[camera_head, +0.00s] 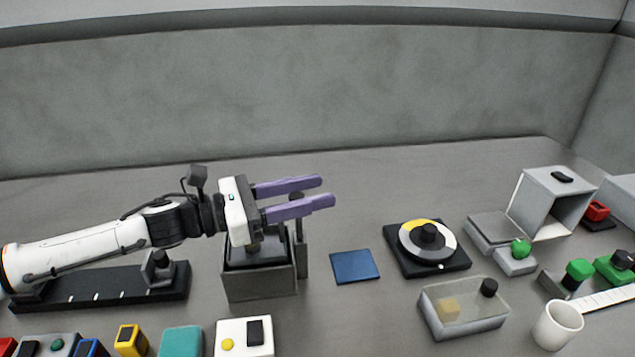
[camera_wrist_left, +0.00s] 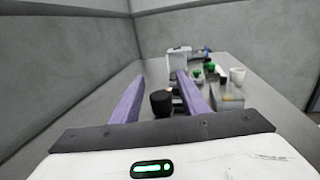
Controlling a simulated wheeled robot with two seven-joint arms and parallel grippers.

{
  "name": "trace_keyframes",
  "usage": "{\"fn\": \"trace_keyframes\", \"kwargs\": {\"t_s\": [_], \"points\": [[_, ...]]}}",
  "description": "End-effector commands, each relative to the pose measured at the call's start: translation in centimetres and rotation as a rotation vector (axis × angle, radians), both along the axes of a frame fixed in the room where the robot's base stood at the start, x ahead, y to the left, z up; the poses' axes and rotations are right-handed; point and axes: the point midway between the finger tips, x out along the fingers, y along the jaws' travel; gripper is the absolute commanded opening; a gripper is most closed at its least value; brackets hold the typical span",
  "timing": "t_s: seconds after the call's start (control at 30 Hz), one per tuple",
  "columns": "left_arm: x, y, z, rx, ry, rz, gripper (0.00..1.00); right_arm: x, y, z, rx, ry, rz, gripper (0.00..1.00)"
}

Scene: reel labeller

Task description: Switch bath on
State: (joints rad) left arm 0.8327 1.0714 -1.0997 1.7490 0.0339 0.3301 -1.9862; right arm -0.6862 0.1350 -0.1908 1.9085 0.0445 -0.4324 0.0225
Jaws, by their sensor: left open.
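My left gripper (camera_head: 325,191) is open, its two purple fingers pointing right above a grey open-topped box (camera_head: 260,285). A dark round knob (camera_head: 297,196) on an upright post at the box's right side shows between the fingers, partly hidden by the near one. In the left wrist view a black knob (camera_wrist_left: 161,103) stands between the spread fingers, apart from both. I cannot tell for certain which thing is the bath. A white box (camera_head: 262,350) with a black switch and a yellow button lies at the front. My right gripper is not in view.
A blue mat (camera_head: 355,267), a black-based dial (camera_head: 408,262) and a clear lidded tray (camera_head: 466,325) lie to the right. A white mug (camera_head: 557,326) and a grey open cabinet (camera_head: 535,195) stand farther right. A black rail (camera_head: 95,288) lies under my left arm. The back of the table is clear.

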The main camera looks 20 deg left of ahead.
Motion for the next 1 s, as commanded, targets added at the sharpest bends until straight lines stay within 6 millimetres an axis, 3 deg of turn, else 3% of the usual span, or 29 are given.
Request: {"fn": "trace_keyframes", "kwargs": {"t_s": [0.13,0.43,0.47,0.7,0.87,1.0], "points": [[0.8,-1.0,0.1,-0.001,0.001,0.000,0.40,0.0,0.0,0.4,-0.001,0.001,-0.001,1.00],[0.9,-1.2,-0.1,0.001,0.001,0.000,0.40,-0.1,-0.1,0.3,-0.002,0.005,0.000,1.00],[0.9,-1.2,-0.1,0.001,0.001,0.000,0.38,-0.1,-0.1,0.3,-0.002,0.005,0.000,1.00],[0.9,-1.2,-0.1,0.001,0.001,0.000,0.00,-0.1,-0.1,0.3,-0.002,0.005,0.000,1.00],[0.9,-1.2,-0.2,0.001,0.001,0.000,0.00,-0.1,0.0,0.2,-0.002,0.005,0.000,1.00],[0.8,-1.2,-1.8,0.002,0.001,-0.001,0.00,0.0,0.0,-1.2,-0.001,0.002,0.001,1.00]]}}
